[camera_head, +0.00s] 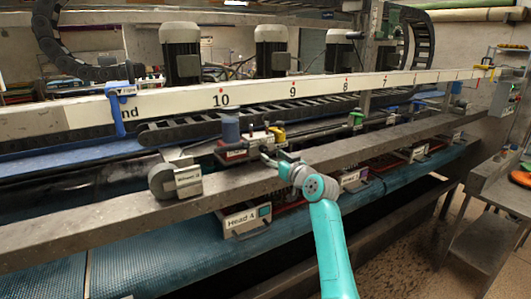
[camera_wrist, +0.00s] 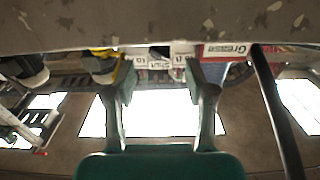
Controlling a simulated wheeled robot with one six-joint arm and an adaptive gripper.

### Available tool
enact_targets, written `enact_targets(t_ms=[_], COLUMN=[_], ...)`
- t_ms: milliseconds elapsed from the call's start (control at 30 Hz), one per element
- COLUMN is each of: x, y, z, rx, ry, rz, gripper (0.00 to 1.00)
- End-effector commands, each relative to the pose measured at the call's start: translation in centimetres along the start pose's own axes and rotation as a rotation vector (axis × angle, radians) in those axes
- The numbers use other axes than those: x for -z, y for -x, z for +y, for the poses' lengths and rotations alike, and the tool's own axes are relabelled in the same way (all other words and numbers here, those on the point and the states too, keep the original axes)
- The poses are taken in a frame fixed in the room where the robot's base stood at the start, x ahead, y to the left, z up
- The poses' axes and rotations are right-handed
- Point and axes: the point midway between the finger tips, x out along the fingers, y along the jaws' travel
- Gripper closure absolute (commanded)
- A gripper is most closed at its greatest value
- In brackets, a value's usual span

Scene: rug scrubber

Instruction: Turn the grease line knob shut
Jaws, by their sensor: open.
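In the wrist view, a red-and-white label reading "Grease" (camera_wrist: 227,50) sits just right of my right finger. A small white plate lettered "Shut" (camera_wrist: 158,64) shows between my fingertips, with a dark block at its upper edge. I cannot clearly make out the knob or its turn angle. My gripper (camera_wrist: 160,76) is open, its two fingers apart with nothing seen held between them. In the head view my gripper (camera_head: 276,158) is over the long grey beam, close to a small red-edged unit (camera_head: 236,154) with a blue cylinder (camera_head: 230,130) on it.
A yellow part (camera_head: 277,133) stands close to my gripper; a yellow part also shows beside my left finger in the wrist view (camera_wrist: 103,68). A dark cable (camera_wrist: 275,105) runs on the right there. The grey beam (camera_head: 110,222) and a white numbered rail (camera_head: 180,101) cross the machine.

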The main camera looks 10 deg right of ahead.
Motion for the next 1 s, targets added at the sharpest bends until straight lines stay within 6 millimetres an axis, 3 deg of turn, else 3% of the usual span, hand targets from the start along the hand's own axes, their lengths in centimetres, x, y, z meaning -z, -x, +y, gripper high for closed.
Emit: enact_targets(t_ms=[100, 300, 767, 833, 1000], x=[0.1, 0.0, 0.0, 0.0, 0.0], y=[-2.1, -4.4, -5.5, -5.5, -5.4], z=[-0.1, 0.0, 0.0, 0.0, 0.0], rx=[0.002, 0.0, 0.0, 0.0, 0.0], ry=[0.0, 0.0, 0.001, 0.001, 0.001], rz=[-0.001, 0.0, 0.0, 0.0, 0.0], gripper=[0.45, 0.45, 0.45, 0.55, 0.97])
